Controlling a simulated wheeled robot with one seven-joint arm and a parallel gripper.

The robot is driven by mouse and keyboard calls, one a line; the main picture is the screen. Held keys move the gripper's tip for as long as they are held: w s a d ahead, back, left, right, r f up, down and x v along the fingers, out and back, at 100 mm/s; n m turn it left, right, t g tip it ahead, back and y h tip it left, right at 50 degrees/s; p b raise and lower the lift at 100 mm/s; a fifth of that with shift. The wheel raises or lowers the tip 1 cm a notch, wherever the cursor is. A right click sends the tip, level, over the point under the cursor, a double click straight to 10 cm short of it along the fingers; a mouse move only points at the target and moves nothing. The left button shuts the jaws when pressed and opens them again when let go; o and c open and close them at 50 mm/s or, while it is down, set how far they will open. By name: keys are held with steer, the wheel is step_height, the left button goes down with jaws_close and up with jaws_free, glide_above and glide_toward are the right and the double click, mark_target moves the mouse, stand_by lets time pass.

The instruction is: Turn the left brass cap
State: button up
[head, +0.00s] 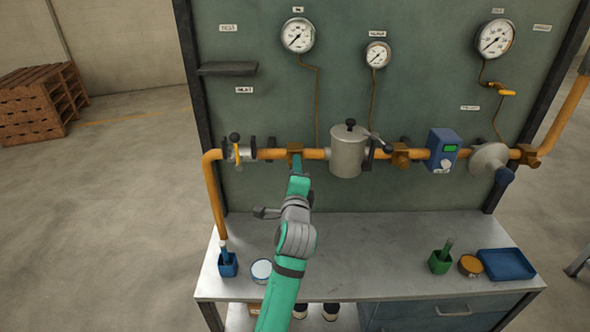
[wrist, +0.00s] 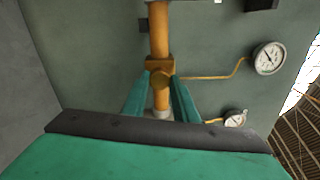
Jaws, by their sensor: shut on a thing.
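The left brass cap (wrist: 161,78) is a round brass piece on the front of a square brass fitting in the orange pipe. In the head view its fitting (head: 294,148) sits left of the grey canister, and my gripper partly covers it. My gripper (head: 298,165) reaches up to it from the front. In the wrist view the two green fingers of my gripper (wrist: 161,84) stand on either side of the cap and are shut on it. The exact finger contact is small in the picture. Another brass fitting (head: 400,153) sits right of the canister.
A grey canister (head: 347,152) with a black-knobbed lid stands close right of my gripper. A valve with an orange handle (head: 235,148) is to the left. A blue meter (head: 441,148) is farther right. Below, the bench (head: 360,257) is clear in the middle, with small containers at both ends.

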stand_by(0.3)
steer(key=o, duration=1.1)
steer(key=shift+c, duration=0.2)
steer(key=shift+s, duration=0.1)
steer(key=s, duration=1)
steer(key=shift+s, duration=0.35)
